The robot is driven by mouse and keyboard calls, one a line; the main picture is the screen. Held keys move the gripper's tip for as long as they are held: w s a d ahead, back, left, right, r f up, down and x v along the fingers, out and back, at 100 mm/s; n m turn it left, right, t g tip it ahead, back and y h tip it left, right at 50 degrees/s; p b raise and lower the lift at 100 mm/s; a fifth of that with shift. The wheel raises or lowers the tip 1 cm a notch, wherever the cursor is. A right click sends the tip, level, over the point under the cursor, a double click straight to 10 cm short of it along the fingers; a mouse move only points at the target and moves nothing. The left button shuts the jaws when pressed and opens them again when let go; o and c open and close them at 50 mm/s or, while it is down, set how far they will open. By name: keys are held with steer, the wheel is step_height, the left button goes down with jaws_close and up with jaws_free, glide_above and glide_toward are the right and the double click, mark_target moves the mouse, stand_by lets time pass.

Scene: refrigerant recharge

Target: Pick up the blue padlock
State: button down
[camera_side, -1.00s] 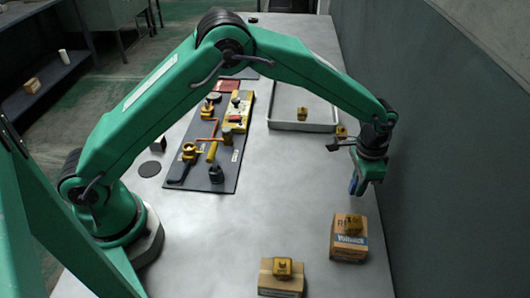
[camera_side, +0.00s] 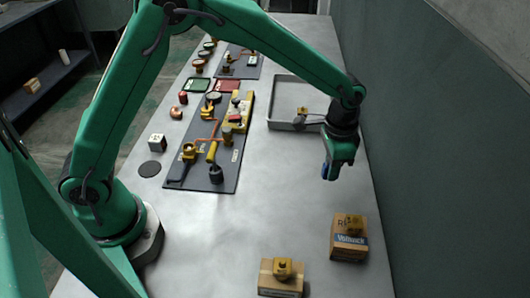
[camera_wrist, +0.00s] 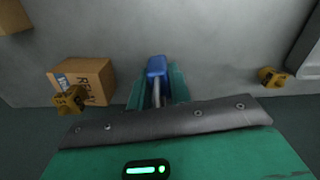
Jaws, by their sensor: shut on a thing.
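The blue padlock (camera_wrist: 156,66) is between my gripper's fingers in the wrist view, with its blue body beyond the fingertips and its shackle between them. My gripper (camera_wrist: 157,88) is shut on it. In the side view my gripper (camera_side: 336,172) points down above the right part of the table, in front of the tray. A bit of the padlock (camera_side: 325,172) shows blue at its left edge; the rest is hidden by the green fingers. The padlock appears clear of the table.
A carton with a yellow lock (camera_side: 349,237) stands at the front right, and a smaller box with another yellow lock (camera_side: 281,278) is left of it. A shallow tray (camera_side: 278,124) is behind my gripper. A valve board (camera_side: 228,165) lies left. A wall runs along the right.

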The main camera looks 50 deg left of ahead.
steer(key=s+a, duration=0.8)
steer(key=shift+s+a, duration=0.25)
steer(key=shift+a, duration=0.05)
stand_by(0.5)
